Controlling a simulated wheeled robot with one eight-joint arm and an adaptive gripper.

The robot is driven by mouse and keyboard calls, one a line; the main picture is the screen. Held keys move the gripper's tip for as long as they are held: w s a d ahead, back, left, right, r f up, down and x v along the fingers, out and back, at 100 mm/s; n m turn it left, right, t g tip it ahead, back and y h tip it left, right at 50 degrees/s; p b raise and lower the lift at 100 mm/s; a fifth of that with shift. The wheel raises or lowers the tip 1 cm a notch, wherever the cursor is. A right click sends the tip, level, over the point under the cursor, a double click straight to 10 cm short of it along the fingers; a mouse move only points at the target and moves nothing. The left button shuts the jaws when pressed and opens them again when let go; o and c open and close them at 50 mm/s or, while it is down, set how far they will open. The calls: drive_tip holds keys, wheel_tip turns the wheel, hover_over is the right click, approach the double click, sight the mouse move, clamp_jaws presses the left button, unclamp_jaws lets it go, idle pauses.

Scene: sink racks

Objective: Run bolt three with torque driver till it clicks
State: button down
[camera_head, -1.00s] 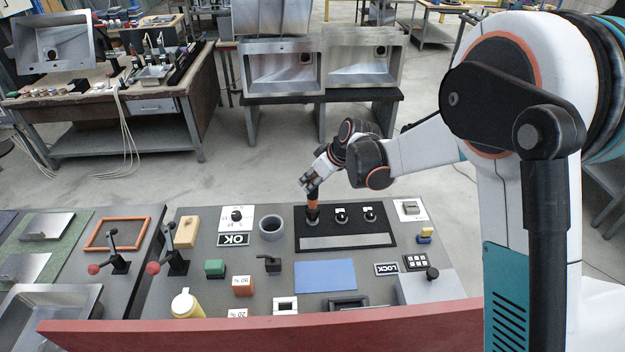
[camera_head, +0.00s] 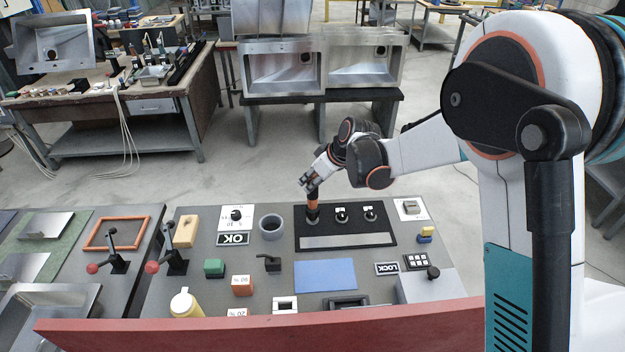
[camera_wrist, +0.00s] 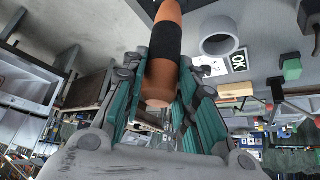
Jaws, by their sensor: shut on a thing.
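My gripper (camera_head: 312,184) is shut on the torque driver (camera_head: 312,212), which has an orange handle with a black band. The driver stands about upright, its lower end at the left position of the black plate (camera_head: 385,236). In the wrist view the driver (camera_wrist: 163,60) sits between the two teal-sided fingers of my gripper (camera_wrist: 160,98). Two other bolt positions, a middle one (camera_head: 341,216) and a right one (camera_head: 370,214), are uncovered. The driver hides whatever is under it, and I cannot tell whether its tip is seated. No bolt numbers are readable.
A grey cup (camera_head: 271,228) stands left of the plate, beside the OK label (camera_head: 233,239). A blue mat (camera_head: 325,275) lies in front. A red-knobbed lever (camera_head: 172,262) rises at the left. A red rail (camera_head: 270,329) runs along the near edge.

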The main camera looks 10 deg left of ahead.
drive_tip(key=shift+s+f+b, duration=0.1)
drive_tip(key=shift+f+b, duration=1.35)
drive_tip(key=shift+f, duration=0.15)
idle(3.8)
drive_tip(key=shift+r, duration=0.15)
drive_tip(key=shift+r+p, duration=1.25)
drive_tip(key=shift+r, duration=1.15)
